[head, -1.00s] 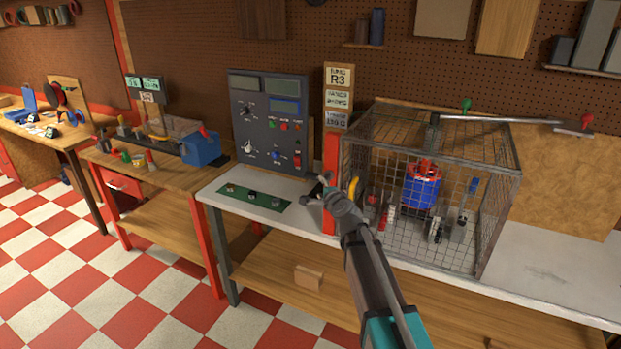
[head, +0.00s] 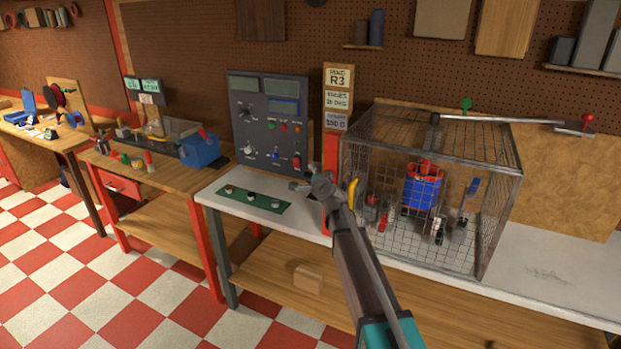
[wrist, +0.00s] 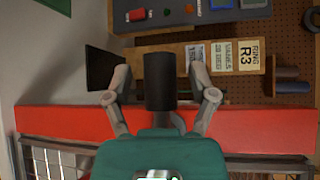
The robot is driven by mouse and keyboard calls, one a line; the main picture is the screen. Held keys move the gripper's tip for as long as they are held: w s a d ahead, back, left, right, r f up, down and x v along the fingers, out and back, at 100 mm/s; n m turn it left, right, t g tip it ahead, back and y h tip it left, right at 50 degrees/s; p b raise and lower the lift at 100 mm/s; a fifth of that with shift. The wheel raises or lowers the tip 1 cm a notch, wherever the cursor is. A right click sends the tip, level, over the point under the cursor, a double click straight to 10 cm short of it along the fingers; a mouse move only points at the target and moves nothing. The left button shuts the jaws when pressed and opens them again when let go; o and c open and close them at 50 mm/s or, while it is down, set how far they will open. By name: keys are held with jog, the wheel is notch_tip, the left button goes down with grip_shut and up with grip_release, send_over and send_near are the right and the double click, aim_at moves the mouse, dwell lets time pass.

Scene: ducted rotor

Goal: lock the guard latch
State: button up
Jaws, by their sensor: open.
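The guard is a wire-mesh cage (head: 430,150) on the white bench, with a red upright post (head: 331,160) at its left side. A yellow curved handle (head: 353,193) shows beside the post. My gripper (head: 308,180) is in front of the post, near the control panel. In the wrist view my gripper (wrist: 160,92) is open, its fingers on either side of a black cylinder (wrist: 159,75). This may be the latch's grip; contact with the fingers is not visible. The red post (wrist: 250,130) crosses below it. My gripper hides the latch area in the head view.
A grey control panel (head: 268,120) stands left of the cage. A green strip with buttons (head: 245,197) lies on the bench before it. A blue and red rotor unit (head: 423,188) stands inside the cage.

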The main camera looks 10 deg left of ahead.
grip_shut()
dwell(0.3)
